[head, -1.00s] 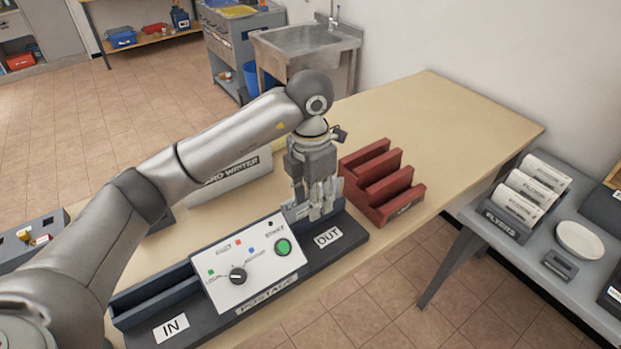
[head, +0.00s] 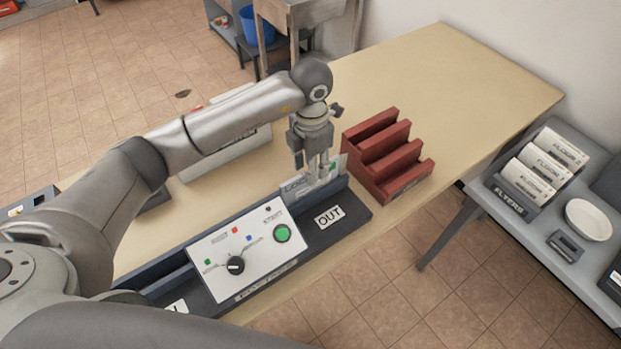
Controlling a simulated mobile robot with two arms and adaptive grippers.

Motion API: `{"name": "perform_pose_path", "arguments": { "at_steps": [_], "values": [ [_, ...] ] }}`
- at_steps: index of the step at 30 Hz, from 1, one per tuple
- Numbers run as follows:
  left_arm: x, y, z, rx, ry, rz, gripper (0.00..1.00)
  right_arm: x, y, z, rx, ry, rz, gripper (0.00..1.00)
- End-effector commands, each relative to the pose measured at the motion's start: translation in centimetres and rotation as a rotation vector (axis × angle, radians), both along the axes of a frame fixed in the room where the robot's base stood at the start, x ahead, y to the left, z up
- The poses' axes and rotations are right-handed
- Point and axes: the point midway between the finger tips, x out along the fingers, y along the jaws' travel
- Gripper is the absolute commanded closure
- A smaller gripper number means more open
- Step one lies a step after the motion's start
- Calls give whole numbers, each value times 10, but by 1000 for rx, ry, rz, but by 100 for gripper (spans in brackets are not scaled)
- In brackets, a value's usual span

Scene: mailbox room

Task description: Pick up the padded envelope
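A pale grey flat piece, which looks like the padded envelope (head: 296,187), stands upright in the slot at the OUT end of the postage machine (head: 238,250). It is partly hidden by the machine's panel and by my fingers. My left gripper (head: 312,172) points down over the slot, with its fingertips at the piece. I cannot tell whether the fingers are closed on it or only around it. My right gripper is out of view.
A red slotted rack (head: 388,155) stands just right of the slot. A white box (head: 232,155) stands behind the machine. Beyond the rack the tabletop (head: 455,85) is bare. A grey side table at the right holds a flyers rack (head: 525,195) and a white bowl (head: 588,219).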

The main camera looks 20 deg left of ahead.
Motion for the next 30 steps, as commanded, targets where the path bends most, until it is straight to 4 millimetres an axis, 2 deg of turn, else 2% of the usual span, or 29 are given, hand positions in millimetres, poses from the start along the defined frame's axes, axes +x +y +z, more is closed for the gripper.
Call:
{"name": "perform_pose_path", "arguments": {
  "at_steps": [1, 3, 6, 10, 15, 18, 24, 30],
  "values": [
    [-1, 1, -3, 0, 5, 0, 64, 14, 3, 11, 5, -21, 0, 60],
    [0, 2, -13, 1, 4, 0, 64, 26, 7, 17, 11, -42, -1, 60],
    [0, 1, -26, 0, 3, -1, 64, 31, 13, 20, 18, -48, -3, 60],
    [0, 1, -33, -1, 1, -2, 64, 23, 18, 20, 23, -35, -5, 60],
    [1, 1, -34, 0, 0, -2, 64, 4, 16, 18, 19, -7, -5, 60],
    [1, 1, -34, 0, 0, -2, 76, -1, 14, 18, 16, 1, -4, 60],
    [1, 1, -33, 0, 0, -1, 100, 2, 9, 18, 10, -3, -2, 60],
    [1, 1, -33, -1, -1, -1, 100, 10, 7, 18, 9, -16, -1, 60]
  ]
}}
